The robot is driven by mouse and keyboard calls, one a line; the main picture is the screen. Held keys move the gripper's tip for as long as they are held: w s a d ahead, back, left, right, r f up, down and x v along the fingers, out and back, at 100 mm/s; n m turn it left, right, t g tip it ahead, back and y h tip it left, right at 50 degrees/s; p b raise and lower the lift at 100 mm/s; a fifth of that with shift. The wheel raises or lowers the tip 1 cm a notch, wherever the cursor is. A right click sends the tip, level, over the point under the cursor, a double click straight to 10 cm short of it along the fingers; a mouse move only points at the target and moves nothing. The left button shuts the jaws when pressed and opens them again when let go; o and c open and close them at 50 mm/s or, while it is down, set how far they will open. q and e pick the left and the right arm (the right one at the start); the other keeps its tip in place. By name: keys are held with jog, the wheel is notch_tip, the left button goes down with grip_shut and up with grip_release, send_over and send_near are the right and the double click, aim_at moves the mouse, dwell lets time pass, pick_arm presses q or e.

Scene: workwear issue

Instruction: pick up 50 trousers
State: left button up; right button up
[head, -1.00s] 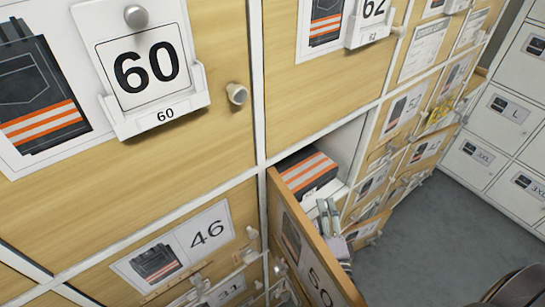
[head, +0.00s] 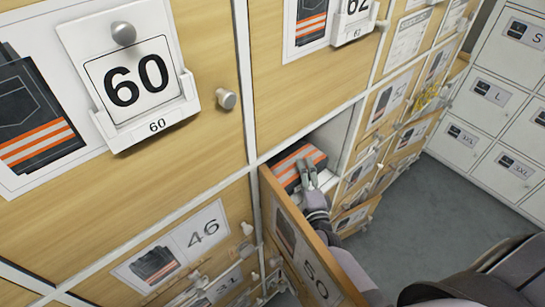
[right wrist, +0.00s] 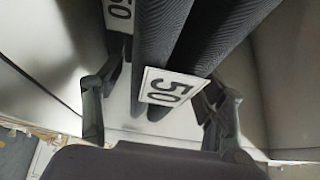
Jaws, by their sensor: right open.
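Folded dark trousers with orange and white stripes (head: 298,166) lie in an open compartment whose wooden door, marked 50 (head: 312,268), is swung out. My right gripper (head: 308,175) is at the compartment's mouth, in front of the trousers and partly covering them. In the right wrist view, my right gripper (right wrist: 158,98) is open. Dark ribbed folds of the trousers (right wrist: 198,40) reach in from the top between its fingers, nearer the right one. A white tag reading 50 (right wrist: 168,87) hangs at the folds' near end. Contact cannot be told. My left gripper is not in view.
Closed wooden doors marked 60 (head: 200,60), 62 (head: 340,60) and 46 (head: 180,240) surround the compartment. The open door stands close to the left of my right arm. White lockers (head: 500,100) stand at the right, with clear grey floor (head: 420,210) before them.

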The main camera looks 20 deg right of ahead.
jog(key=x, duration=0.2)
jog(key=shift+w+d, duration=0.1)
jog(key=shift+w, duration=0.15)
jog(key=shift+s, duration=0.1)
jog(key=shift+c, duration=0.6)
grip_shut()
jog(key=shift+r, duration=0.1)
